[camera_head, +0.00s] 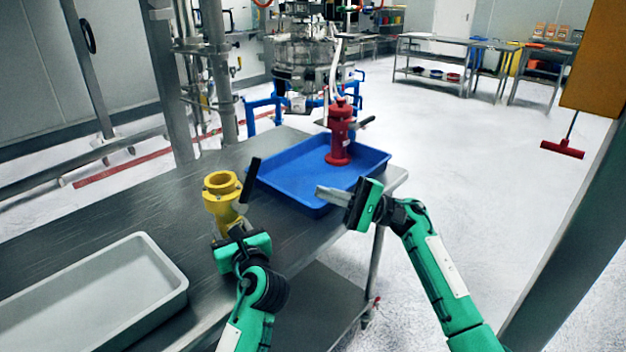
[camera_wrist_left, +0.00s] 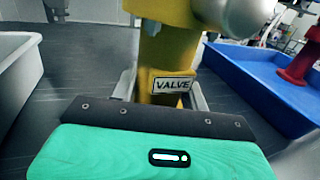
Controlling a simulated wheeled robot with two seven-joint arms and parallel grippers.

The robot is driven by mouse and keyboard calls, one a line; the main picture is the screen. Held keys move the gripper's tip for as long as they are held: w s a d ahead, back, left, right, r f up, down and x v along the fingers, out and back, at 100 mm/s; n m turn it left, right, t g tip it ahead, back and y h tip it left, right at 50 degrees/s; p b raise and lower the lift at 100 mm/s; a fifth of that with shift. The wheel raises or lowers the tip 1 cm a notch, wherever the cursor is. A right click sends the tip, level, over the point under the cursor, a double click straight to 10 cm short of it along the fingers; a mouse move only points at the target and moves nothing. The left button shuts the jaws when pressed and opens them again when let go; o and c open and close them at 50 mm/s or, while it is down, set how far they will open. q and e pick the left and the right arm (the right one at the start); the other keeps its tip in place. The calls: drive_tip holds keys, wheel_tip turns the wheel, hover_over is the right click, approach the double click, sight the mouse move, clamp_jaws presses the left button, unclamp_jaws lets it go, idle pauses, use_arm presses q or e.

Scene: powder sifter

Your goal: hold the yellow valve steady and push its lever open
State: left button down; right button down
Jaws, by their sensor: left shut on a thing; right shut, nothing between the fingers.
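The yellow valve (camera_head: 222,190) stands upright on the metal table, with a round opening on top. Its black lever (camera_head: 250,180) sticks up on the valve's right side. My left gripper (camera_head: 232,232) is shut on the valve's lower body; in the left wrist view the yellow body (camera_wrist_left: 168,55) with a "VALVE" label stands between the fingers. My right gripper (camera_head: 325,193) is shut and empty, its fingertips pointing left over the front edge of the blue tray, to the right of the lever and apart from it.
The blue tray (camera_head: 285,190) holds a red valve (camera_head: 340,135) upright. A grey bin (camera_head: 165,262) sits on the table (camera_head: 120,210) at the front left. Bare tabletop lies between the bin and the yellow valve. The table's right edge is below the right gripper.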

use_arm(q)
drive_tip(key=c, duration=0.7)
unclamp_jaws()
drive_tip(key=shift+o, duration=0.2)
